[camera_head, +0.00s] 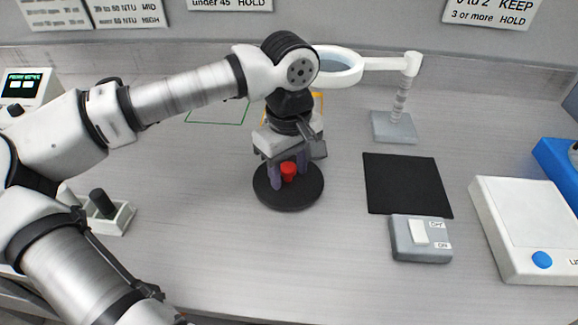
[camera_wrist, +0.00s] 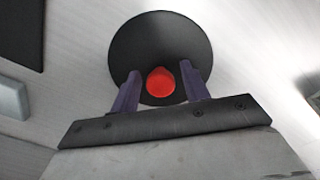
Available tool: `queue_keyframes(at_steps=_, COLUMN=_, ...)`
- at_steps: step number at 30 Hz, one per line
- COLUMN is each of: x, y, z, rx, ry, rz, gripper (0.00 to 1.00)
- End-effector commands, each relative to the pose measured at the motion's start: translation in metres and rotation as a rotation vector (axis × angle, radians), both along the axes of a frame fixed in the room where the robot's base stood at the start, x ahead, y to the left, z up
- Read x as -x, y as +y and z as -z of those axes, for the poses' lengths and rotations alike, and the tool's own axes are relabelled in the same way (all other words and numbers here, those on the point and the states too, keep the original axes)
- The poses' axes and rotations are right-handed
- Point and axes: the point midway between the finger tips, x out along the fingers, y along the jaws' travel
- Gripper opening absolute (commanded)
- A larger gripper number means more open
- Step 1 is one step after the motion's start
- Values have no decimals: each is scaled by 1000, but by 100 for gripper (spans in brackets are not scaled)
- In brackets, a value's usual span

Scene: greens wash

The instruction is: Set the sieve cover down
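The sieve cover is a round black disc (camera_head: 289,199) with a red knob (camera_head: 288,171) at its middle. It looks flat on the grey counter, left of the black mat. The disc (camera_wrist: 160,37) and its red knob (camera_wrist: 160,82) also show in the wrist view. My gripper (camera_head: 289,177) points down over the cover, its two purple fingers on either side of the knob. In the wrist view my gripper (camera_wrist: 161,76) shows a small gap between each finger and the knob, so it is open around it.
A black square mat (camera_head: 405,185) lies to the right, with a grey switch box (camera_head: 420,239) in front of it. A ring on a stand (camera_head: 394,127) rises behind. A white device (camera_head: 530,225) is at far right. Clear counter lies in front of the cover.

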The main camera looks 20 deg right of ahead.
Motion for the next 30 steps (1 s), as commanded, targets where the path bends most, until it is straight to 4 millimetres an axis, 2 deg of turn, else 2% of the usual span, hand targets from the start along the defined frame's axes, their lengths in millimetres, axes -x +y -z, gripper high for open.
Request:
queue_keyframes(at_steps=8, x=0, y=0, z=0, rx=0, ry=0, rz=0, gripper=50)
queue_keyframes(at_steps=13, x=-1, y=0, z=-9, rx=0, ry=-2, rz=-1, gripper=50)
queue_keyframes(at_steps=17, x=-1, y=0, z=-32, rx=1, ry=-4, rz=-2, gripper=50)
queue_keyframes(at_steps=24, x=-1, y=0, z=-85, rx=0, ry=-3, rz=-1, gripper=50)
queue_keyframes(at_steps=30, x=0, y=0, z=-115, rx=1, ry=-1, rz=0, gripper=50)
